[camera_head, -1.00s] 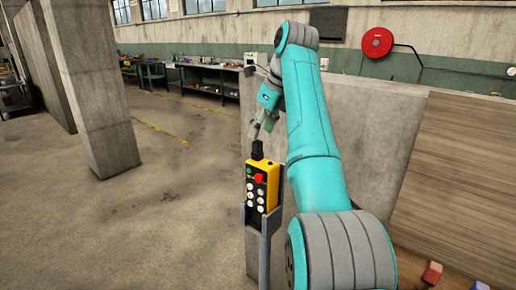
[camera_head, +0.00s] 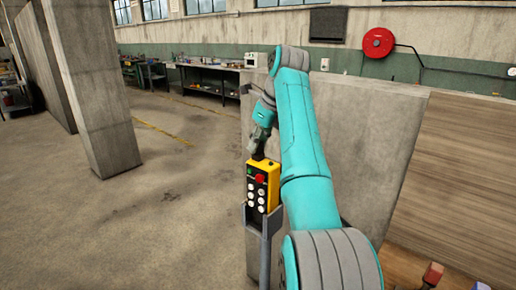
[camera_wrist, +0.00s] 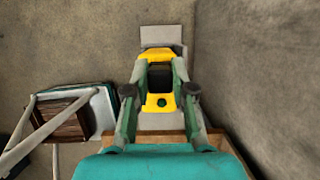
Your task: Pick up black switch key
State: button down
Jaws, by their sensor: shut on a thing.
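The black switch key (camera_wrist: 159,77) is a small dark block at the top of the yellow control box, seen from above in the wrist view. The yellow control box (camera_head: 262,186) stands upright in a grey holder in the head view, with a red knob and several white buttons on its black face. My gripper (camera_wrist: 159,72) has its two fingers on either side of the key, shut on it. In the head view my gripper (camera_head: 258,152) is at the box's top and hides most of the key.
The grey holder (camera_head: 265,221) sits on a post. A concrete block (camera_head: 385,130) stands close behind and right of my arm. Open floor (camera_head: 170,220) lies to the left.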

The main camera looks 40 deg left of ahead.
jog(key=shift+r, duration=4.95)
